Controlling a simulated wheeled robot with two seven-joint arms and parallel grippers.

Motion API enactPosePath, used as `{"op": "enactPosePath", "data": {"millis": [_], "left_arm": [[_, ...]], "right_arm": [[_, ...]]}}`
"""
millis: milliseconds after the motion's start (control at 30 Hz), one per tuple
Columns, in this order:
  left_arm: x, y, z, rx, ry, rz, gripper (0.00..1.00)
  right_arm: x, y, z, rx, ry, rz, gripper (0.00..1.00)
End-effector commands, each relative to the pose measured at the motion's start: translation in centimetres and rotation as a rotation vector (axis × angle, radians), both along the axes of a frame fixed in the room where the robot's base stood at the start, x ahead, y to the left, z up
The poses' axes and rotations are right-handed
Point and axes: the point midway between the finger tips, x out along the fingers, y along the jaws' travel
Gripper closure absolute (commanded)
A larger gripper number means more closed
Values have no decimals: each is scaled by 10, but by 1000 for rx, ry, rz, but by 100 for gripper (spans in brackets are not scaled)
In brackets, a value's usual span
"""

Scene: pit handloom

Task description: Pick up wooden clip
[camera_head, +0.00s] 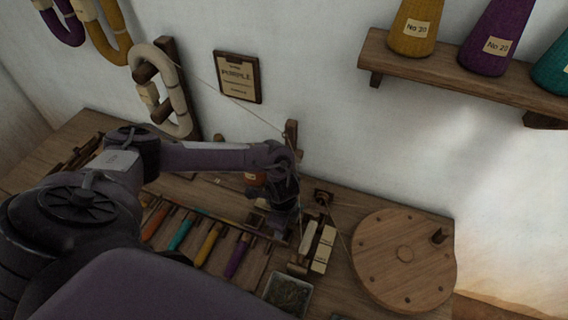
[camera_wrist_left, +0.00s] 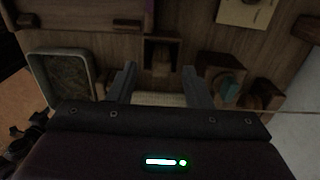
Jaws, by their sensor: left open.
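My left gripper (camera_head: 284,222) hangs over the workbench in the head view, at the end of my arm. In the left wrist view its two fingers (camera_wrist_left: 160,82) are apart with a gap between them. A small wooden piece with a dark recess (camera_wrist_left: 161,53) lies beyond the fingertips, roughly in line with the gap. It may be the wooden clip, but the view is too dark to be sure. A pale strip (camera_wrist_left: 160,100) shows between the fingers, nearer the palm; I cannot tell whether anything touches it. My right gripper is not in view.
A tray with dark contents (camera_head: 288,293) and a round wooden disc (camera_head: 405,260) are near the gripper. Tools with coloured handles (camera_head: 208,244) lie to its left. Labelled blocks (camera_head: 323,247) and a thread are close on the right. A shelf (camera_head: 450,80) holds yarn cones.

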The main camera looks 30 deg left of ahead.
Motion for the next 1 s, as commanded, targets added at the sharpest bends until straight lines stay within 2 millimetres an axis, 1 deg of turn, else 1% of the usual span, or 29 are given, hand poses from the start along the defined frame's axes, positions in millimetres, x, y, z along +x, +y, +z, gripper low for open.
{"op": "enactPosePath", "data": {"millis": [33,100,200,333,467,500,833,1000], "left_arm": [[-1,-1,-8,0,4,0,55],[-1,-1,-20,1,3,1,55],[0,-1,-30,0,2,0,55],[0,-1,-35,1,1,0,55],[0,-1,-35,0,1,0,55],[0,-1,-35,0,1,0,56],[0,-1,-35,0,1,0,99],[0,-1,-35,-1,1,0,100]], "right_arm": [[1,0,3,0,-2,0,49],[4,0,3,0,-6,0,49],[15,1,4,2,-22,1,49],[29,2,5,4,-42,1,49],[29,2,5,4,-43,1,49],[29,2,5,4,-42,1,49],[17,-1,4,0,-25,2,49],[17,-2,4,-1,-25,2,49]]}}
